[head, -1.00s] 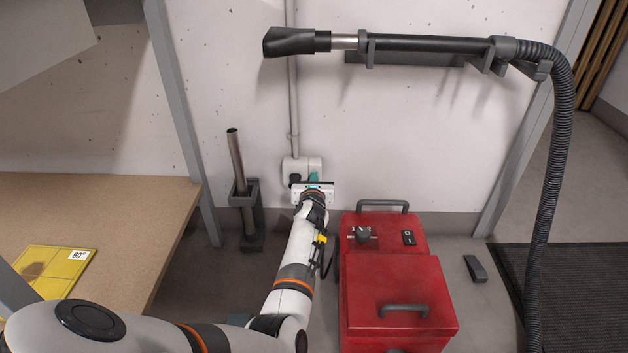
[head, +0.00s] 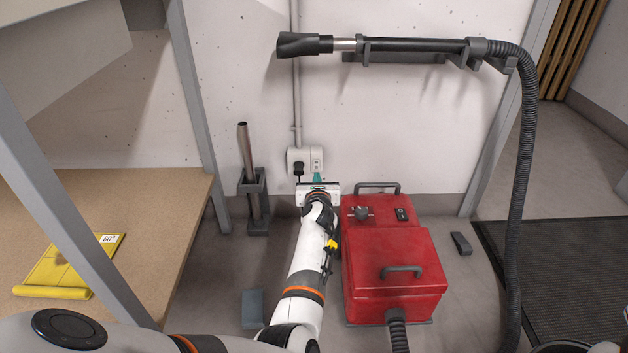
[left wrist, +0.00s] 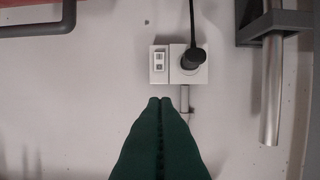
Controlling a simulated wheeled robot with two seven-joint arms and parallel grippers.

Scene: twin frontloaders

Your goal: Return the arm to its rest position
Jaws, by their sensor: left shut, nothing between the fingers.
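My left gripper (head: 317,178) reaches toward the wall beside the red vacuum machine (head: 395,262). In the left wrist view its green fingers (left wrist: 159,102) are together with nothing between them. Past the fingertips is the white wall socket box (left wrist: 179,66), with a black plug (left wrist: 194,58) in one half and a small switch in the other. The box also shows in the head view (head: 305,155); the fingertips appear just below it, and the wrist view shows no contact. My right gripper is in neither view.
A vacuum hose (head: 530,180) and its wand (head: 410,47) hang on the wall. A metal tube (head: 246,145) stands in a holder (head: 257,215) left of my arm. A wooden workbench (head: 150,215) with a yellow cloth (head: 70,265) is at left. A dark mat (head: 560,270) lies right.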

